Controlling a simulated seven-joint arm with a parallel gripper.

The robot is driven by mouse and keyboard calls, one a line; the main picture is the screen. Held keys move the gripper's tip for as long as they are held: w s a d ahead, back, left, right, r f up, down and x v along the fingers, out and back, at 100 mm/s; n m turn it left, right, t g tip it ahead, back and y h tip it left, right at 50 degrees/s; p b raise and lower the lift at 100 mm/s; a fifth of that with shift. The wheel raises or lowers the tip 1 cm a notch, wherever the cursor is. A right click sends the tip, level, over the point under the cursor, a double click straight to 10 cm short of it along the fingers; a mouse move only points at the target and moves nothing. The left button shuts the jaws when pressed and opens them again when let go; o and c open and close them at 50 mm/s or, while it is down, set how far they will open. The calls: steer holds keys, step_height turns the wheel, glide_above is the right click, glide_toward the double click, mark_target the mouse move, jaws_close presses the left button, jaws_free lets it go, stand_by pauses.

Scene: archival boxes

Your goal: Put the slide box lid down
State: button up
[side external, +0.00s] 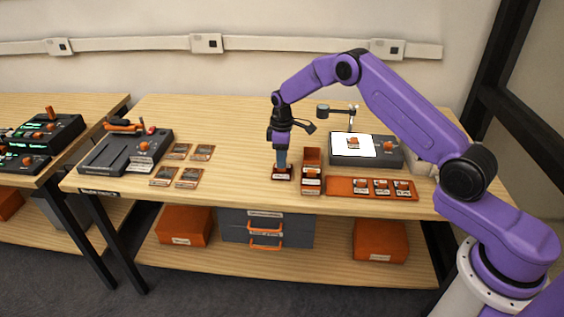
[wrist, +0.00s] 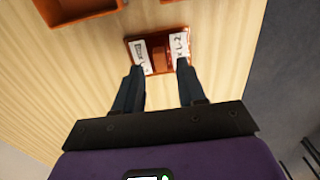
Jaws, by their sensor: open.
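The slide box lid (wrist: 160,38) is a small red-brown piece with white labels at its two ends and a raised block in the middle. It lies on the wooden table. In the side view the lid (side external: 283,177) shows small and dark, directly below my gripper (side external: 281,165). In the wrist view my gripper (wrist: 161,68) is open, its two dark fingertips spread at the lid's near edge, one on each side of the raised block. I cannot tell whether the fingertips touch the lid. An orange box with slides (side external: 311,185) stands just right of the lid.
An orange open box (side external: 312,155) stands behind the slides. An orange tray (side external: 340,187) with several slides lies to the right, before a light panel (side external: 353,145). Several cards (side external: 188,177) and a dark device (side external: 125,153) are to the left. The table's front edge is close.

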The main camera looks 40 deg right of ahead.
step_height(320, 180, up, 10)
steer(key=shift+f, duration=0.2)
steer(key=s+a+r+n, duration=0.1)
steer(key=s+a+r, duration=0.45)
steer(key=s, duration=0.45)
steer(key=s+a+r+n, duration=0.1)
steer(key=s+a+r, duration=0.5)
steer(key=s, duration=0.5)
steer(key=s+d, duration=0.3)
steer(key=s, duration=0.9)
steer(key=s+d+f+n, duration=0.1)
steer(key=s+d, duration=0.3)
steer(key=s, duration=0.9)
steer(key=shift+s+f+n, duration=0.2)
steer(key=shift+s+n, duration=0.1)
